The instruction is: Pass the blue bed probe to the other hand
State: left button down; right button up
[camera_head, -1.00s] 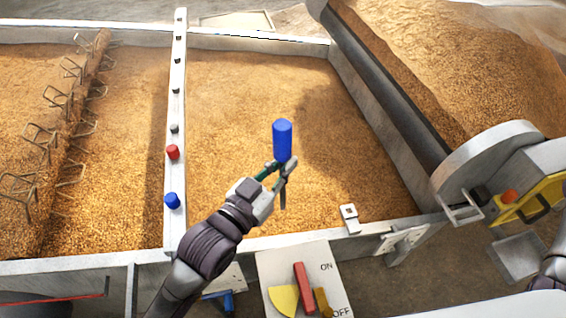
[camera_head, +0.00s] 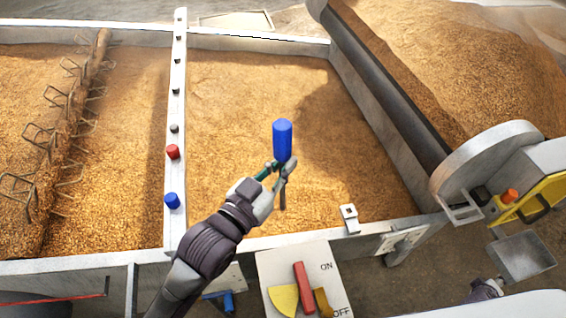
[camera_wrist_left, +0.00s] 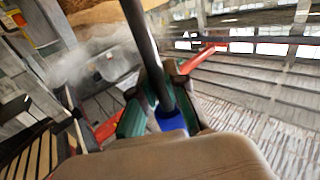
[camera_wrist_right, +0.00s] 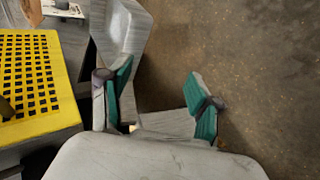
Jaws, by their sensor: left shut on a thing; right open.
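The blue bed probe (camera_head: 282,140) has a blue handle pointing up in the head view, over the grain bed. My left gripper (camera_head: 277,170) is shut on it just below the blue handle. In the left wrist view the probe's dark shaft (camera_wrist_left: 143,40) passes between the fingers, and part of its blue handle (camera_wrist_left: 170,118) shows. My right gripper (camera_wrist_right: 158,78) is open with nothing between its teal pads in the right wrist view. In the head view only part of my right arm shows at the lower right, well away from the probe.
Blue (camera_head: 172,200) and red (camera_head: 172,151) knobs sit on the pale divider rail (camera_head: 176,105). An ON/OFF lever panel (camera_head: 285,262) stands at the front. A grey metal pan (camera_head: 527,255) and a yellow grate (camera_wrist_right: 40,85) lie near my right gripper.

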jog(key=s+a+f+y, duration=0.3)
jog(key=a+f, duration=0.3)
jog(key=a, duration=0.4)
jog(key=s+a+f+y, duration=0.2)
jog(key=a+f, duration=0.5)
jog(key=a, duration=0.2)
jog(key=s+a+f+g+y, duration=0.1)
jog(key=s+a+f, duration=0.1)
jog(key=s+a, duration=0.2)
jog(key=s+a+f+m+g+y, duration=0.1)
jog(key=s+a, duration=0.3)
jog(key=a, duration=0.7)
jog(key=s+a+f+y, duration=0.2)
jog(key=s+a+f, duration=0.1)
jog(key=a, duration=0.4)
jog(key=shift+s+a+m+g+y, duration=0.3)
jog(key=shift+s+a+g, duration=0.1)
jog(key=shift+s, duration=0.15)
